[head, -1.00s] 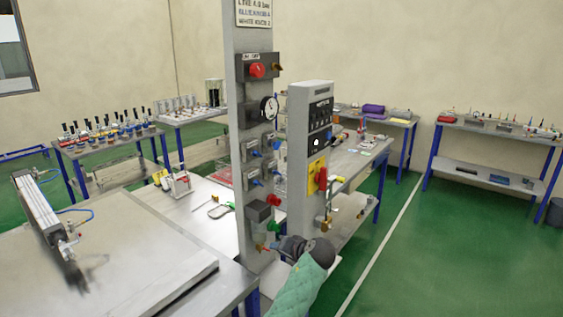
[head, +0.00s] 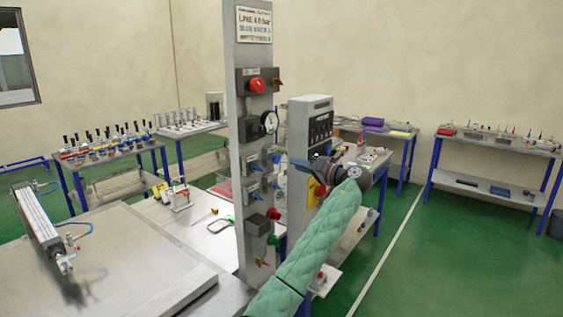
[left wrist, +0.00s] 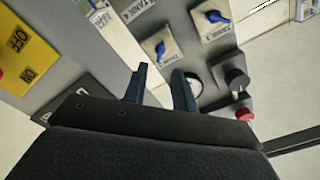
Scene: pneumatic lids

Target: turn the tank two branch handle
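The grey post (head: 240,235) carries two stacked valve boxes with blue handles, the upper one (head: 250,157) and the lower one (head: 251,185). In the left wrist view, one blue handle (left wrist: 160,50) sits on a pale plate just beyond my fingers, and another blue handle (left wrist: 217,16) sits farther up and right. "TANK" labels show beside them, but I cannot read which is two. My left gripper (head: 297,163) is right of the post at the valve boxes' height. In the left wrist view its fingers (left wrist: 160,88) are apart with nothing between them. My right gripper is out of view.
A pressure gauge (head: 270,122) and red knob (head: 257,85) are higher on the post. A red button (head: 273,213) and a green one (head: 273,239) are lower. A grey control cabinet (head: 297,120) stands close behind my left gripper. A workbench (head: 140,265) lies to the left.

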